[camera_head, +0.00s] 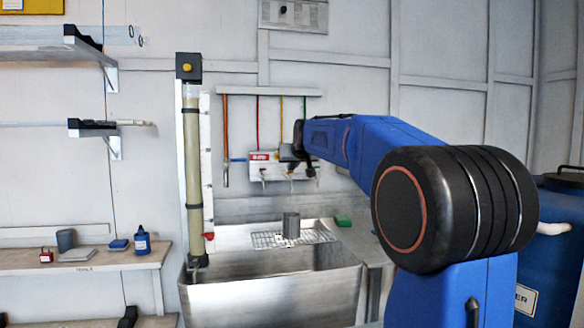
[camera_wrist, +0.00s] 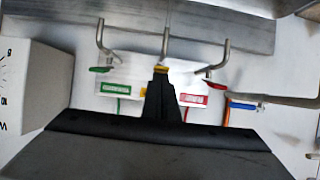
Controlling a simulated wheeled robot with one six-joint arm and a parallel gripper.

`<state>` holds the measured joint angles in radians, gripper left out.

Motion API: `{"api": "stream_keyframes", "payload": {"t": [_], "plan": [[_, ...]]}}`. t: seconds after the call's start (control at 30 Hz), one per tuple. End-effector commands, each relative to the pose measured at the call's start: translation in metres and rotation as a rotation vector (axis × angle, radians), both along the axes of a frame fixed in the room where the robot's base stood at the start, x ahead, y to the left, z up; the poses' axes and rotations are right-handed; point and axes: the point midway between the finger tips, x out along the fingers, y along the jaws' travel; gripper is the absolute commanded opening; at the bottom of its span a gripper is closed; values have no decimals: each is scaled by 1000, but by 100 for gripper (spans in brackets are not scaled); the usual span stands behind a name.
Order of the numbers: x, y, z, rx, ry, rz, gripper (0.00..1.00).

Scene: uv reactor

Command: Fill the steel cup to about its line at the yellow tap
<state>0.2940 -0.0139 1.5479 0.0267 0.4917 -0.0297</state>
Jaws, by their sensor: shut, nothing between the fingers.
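The steel cup (camera_head: 291,225) stands upright on the wire rack (camera_head: 265,241) over the sink, below the tap block. Its line and the water level inside cannot be made out. The tap block (camera_head: 258,172) is on the back wall, partly hidden by my arm. The wrist view shows three metal spouts, with green, yellow and red levers; the yellow lever (camera_wrist: 160,68) is in the middle. My gripper (camera_wrist: 161,79) is shut and empty, its tip right at the yellow lever; I cannot tell whether they touch. No water stream is clear. The cup is not in the wrist view.
A steel sink (camera_head: 270,290) lies below the rack. A tall clear column (camera_head: 192,160) with a scale stands to its left. A green sponge (camera_head: 343,221) lies right of the rack. A shelf (camera_head: 75,262) at left holds small items. A blue drum (camera_head: 562,240) is at right.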

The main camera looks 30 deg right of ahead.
Motion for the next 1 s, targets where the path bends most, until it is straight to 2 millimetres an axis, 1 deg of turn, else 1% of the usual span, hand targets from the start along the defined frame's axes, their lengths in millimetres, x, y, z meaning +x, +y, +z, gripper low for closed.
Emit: {"api": "stream_keyframes", "payload": {"t": [0.73,1.0], "plan": [[0,0,0,0,1,0,0],[0,0,7,0,1,0,0]]}}
